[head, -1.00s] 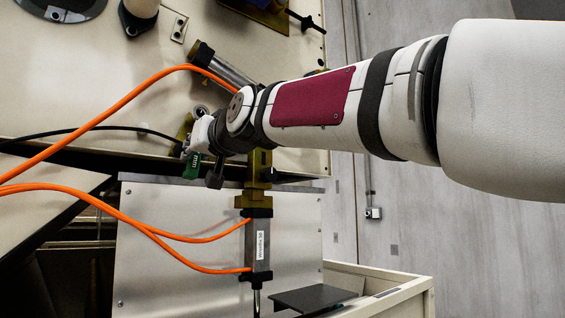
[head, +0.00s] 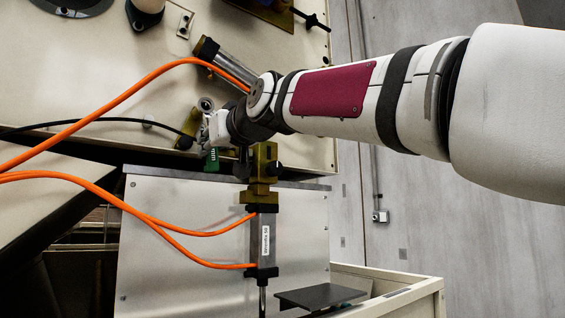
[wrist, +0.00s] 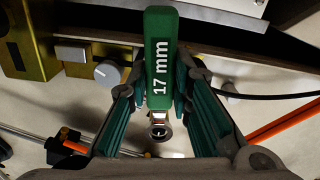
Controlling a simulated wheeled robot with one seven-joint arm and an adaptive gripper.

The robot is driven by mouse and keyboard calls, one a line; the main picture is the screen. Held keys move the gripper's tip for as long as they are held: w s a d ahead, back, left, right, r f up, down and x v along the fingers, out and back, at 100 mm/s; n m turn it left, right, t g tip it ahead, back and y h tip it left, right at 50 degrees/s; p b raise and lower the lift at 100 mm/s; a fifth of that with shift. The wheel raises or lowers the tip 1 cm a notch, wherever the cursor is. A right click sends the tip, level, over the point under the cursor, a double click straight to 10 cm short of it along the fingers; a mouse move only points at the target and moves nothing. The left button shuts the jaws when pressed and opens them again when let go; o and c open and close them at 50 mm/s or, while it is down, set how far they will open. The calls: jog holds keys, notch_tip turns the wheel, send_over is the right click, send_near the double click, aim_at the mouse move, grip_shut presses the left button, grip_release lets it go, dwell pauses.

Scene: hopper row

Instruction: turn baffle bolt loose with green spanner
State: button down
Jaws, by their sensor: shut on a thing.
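My gripper (wrist: 158,88) is shut on the green spanner (wrist: 159,60), whose green handle is marked 17 mm. The handle stands between the two fingers, and the shiny ring end (wrist: 158,131) shows below them in the wrist view. In the head view the spanner's green end (head: 212,159) sticks out below my gripper (head: 215,128), and the ring end (head: 206,104) shows above it, in front of the cream panel. I cannot pick out the baffle bolt with certainty, nor tell whether anything sits inside the ring.
A gold bracket (head: 264,158) with a labelled cylinder (head: 264,240) is just right of and below my gripper. A grey knob (wrist: 107,72) is left of the spanner. Orange hoses (head: 110,100) and a black cable (head: 75,127) cross the left side near the cream panel (head: 60,75).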

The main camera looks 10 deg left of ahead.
jog(key=shift+f, duration=0.1)
jog(key=shift+s+d+b, duration=0.3)
jog(key=shift+d+b, duration=0.05)
jog(key=shift+d, duration=0.1)
jog(key=shift+b+v, duration=1.95)
jog(key=shift+v, duration=0.4)
jog(key=shift+s, duration=0.1)
